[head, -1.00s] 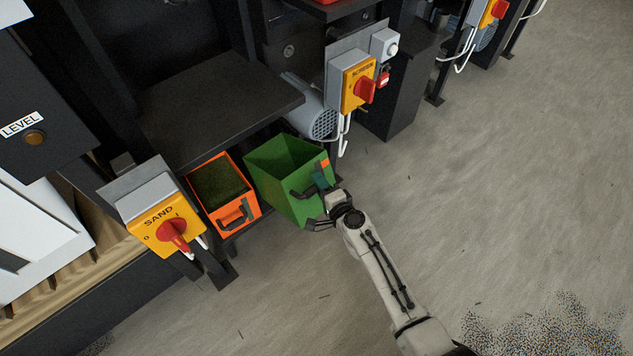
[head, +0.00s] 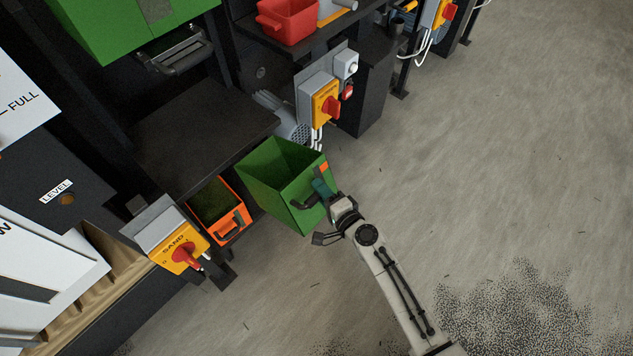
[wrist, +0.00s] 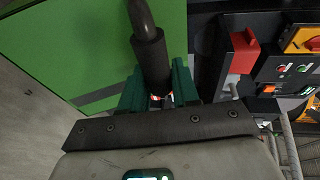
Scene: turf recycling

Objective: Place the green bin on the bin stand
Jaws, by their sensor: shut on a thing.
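The green bin (head: 303,197) is open at the top and looks empty, with an orange mark near its rim. My gripper (head: 322,188) is shut on the dark bar handle on its near right side. In the wrist view the teal fingers (wrist: 158,92) close around the handle (wrist: 152,62), in front of the bin's green wall (wrist: 95,45). The bin hangs slightly tilted in front of the machine, apparently off the floor. I cannot tell which surface is the bin stand; a dark flat shelf (head: 200,125) lies behind and left of the bin.
An orange bin (head: 235,228) with green material sits low, left of the green bin. The yellow SAND switch box (head: 178,250) and another switch box (head: 322,100) flank the area. A red bin (head: 288,22) stands on a back shelf. Floor at right is clear apart from dark granules.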

